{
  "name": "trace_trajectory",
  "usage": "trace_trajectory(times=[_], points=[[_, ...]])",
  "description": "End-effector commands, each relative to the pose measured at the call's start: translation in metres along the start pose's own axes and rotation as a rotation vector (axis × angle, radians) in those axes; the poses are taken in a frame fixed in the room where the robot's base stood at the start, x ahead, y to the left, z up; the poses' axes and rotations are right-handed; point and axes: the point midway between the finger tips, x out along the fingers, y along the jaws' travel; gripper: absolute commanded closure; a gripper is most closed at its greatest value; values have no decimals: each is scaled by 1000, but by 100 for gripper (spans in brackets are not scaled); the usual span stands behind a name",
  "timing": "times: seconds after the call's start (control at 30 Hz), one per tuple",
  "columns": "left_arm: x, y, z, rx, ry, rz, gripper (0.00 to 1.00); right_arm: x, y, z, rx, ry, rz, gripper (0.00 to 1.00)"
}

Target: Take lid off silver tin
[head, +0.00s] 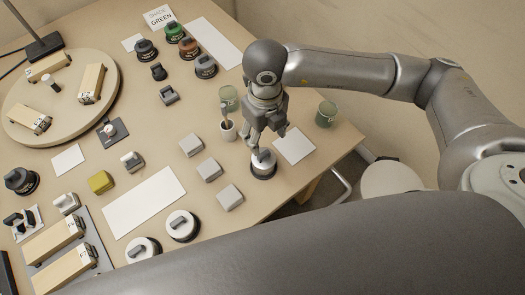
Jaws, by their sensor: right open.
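My right gripper (260,148) reaches down from the upper right, its fingers open. It is over a small round tin (263,173) with a dark side and a pale silver-grey top near the table's right edge. This looks like the silver tin. The fingertips are at its top, around where a lid handle would be; they hide part of the lid, and I cannot tell whether they touch it. The tin stands upright, and its lid appears to be on. My left gripper is not in view.
Grey blocks (229,197) and handled round tins (182,226) sit to the left. A white sheet (295,145) lies clear beside the tin, near the table edge.

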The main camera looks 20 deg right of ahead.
Motion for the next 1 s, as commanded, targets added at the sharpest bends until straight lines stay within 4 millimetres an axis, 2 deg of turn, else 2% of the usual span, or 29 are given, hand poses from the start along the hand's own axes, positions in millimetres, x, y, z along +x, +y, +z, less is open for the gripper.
trace_trajectory(times=[0.2,0.47,0.6,0.7,1.0], points=[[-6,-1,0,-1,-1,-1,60,35,0,-1,1,6,-1,41],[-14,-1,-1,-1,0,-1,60,55,1,0,0,5,1,41],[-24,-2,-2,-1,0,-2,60,76,0,1,0,6,1,41],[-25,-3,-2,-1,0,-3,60,91,1,1,-1,6,2,41],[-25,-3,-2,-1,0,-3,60,99,1,2,-3,2,3,41]])
